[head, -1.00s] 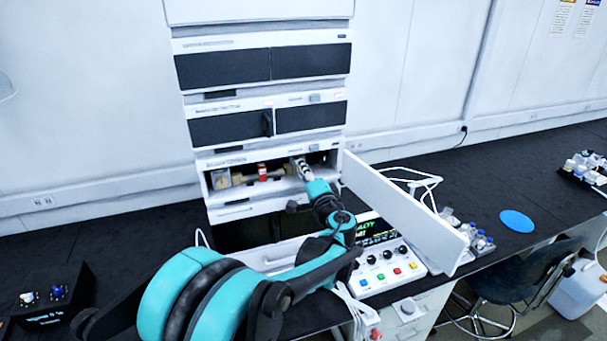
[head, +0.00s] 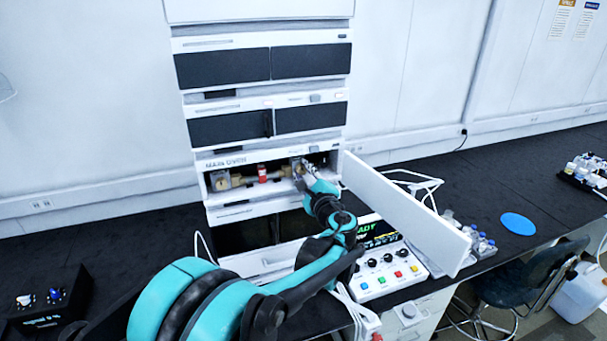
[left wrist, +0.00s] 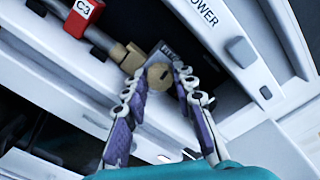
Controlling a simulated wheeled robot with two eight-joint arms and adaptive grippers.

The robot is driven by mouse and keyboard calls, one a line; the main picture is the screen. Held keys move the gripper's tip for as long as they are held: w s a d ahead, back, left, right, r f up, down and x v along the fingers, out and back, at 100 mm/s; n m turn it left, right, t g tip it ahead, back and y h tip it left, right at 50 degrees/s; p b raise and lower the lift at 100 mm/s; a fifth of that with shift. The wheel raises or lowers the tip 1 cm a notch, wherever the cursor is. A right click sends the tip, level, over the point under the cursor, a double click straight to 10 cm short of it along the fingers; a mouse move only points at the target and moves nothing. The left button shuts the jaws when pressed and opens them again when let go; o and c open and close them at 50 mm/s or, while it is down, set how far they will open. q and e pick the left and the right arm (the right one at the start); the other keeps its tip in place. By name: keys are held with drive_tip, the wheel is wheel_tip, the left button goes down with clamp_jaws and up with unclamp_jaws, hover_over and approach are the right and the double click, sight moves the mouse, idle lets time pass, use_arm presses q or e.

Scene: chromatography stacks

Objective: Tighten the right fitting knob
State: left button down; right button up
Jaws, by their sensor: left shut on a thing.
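The right fitting knob (left wrist: 159,76) is a round brass piece with a dark slot on its face, at the right end of the column in the open oven bay. In the head view the brass fitting (head: 295,164) shows just beyond my fingers. My left gripper (head: 302,172) reaches into the bay. In the left wrist view its two fingers (left wrist: 155,82) close on the knob from both sides. The column carries a red tag (left wrist: 84,16) marked C-3, which also shows in the head view (head: 262,173). My right gripper is not in view.
The open white oven door (head: 405,210) stands out to the right of my arm. A control box (head: 385,270) with knobs and coloured buttons sits below it. The left fitting (head: 221,180) is at the column's other end. Vials (head: 482,243) stand on the bench at right.

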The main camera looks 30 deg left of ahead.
use_arm(q)
drive_tip(key=shift+m, duration=0.5)
drive_tip(key=c, duration=1.2)
unclamp_jaws()
drive_tip(key=v, duration=1.2)
drive_tip(key=shift+f, duration=0.1)
